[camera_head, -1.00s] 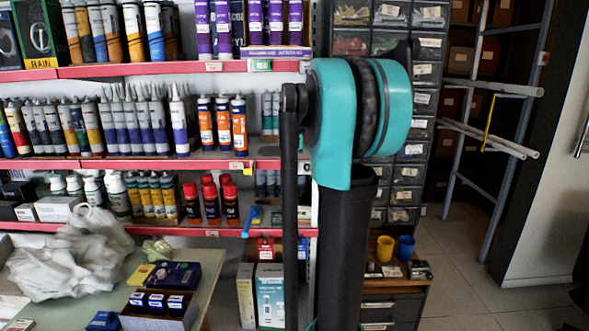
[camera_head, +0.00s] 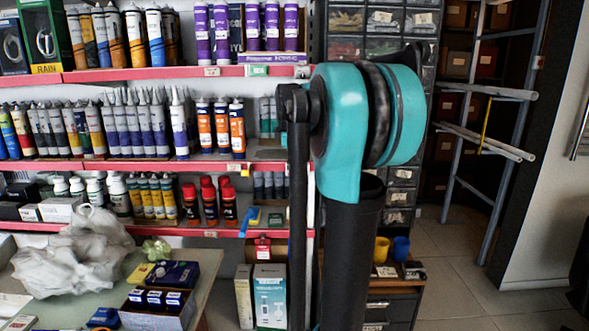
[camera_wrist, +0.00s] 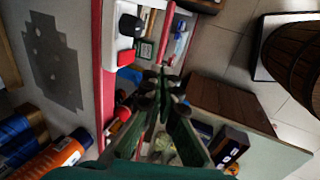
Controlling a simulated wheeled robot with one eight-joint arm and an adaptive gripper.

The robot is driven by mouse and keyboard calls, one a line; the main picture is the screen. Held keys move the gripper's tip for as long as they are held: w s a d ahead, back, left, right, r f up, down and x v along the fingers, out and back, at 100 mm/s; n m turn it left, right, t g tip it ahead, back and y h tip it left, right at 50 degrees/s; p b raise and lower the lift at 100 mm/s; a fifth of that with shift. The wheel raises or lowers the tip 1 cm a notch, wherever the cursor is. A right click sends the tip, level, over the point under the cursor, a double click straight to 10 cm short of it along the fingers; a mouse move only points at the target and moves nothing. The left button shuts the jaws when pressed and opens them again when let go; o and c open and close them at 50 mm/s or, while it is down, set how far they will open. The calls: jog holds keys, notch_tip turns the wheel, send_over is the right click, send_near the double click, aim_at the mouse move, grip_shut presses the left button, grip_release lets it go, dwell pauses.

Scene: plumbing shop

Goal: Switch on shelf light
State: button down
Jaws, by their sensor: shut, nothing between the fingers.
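My gripper (camera_wrist: 163,80) shows in the wrist view, with its dark fingers together and nothing between them. It is in front of the shelf unit, whose red edge (camera_wrist: 97,60) runs up the picture there. A white fitting with a black rounded part (camera_wrist: 130,25) lies beyond the fingertips, up and left, apart from them. I cannot tell whether it is the light switch. In the head view the red-edged shelves (camera_head: 150,72) fill the left and middle. No lamp can be made out there. My arm hides part of the shelf's right end, and my gripper is out of that view.
Tubes (camera_head: 150,125) and cans (camera_head: 208,200) crowd the shelves. A table (camera_head: 205,262) with a plastic bag (camera_head: 75,255) and boxes stands at the lower left. Drawers (camera_head: 405,150) and a pipe rack (camera_head: 480,150) are to the right. The floor (camera_head: 470,270) at right is clear.

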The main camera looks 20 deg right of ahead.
jog(key=v, duration=0.8)
jog(key=shift+r, duration=0.5)
jog(key=shift+w+f, duration=0.1)
jog(key=shift+w, duration=0.05)
jog(key=shift+s+a+f, duration=0.1)
jog(key=shift+s+f, duration=0.15)
jog(key=shift+f, duration=0.35)
jog(key=w+d+f, duration=0.2)
jog(key=w+f, duration=0.4)
jog(key=f, duration=0.4)
jog(key=shift+w+d, duration=0.25)
jog(key=shift+w, duration=0.15)
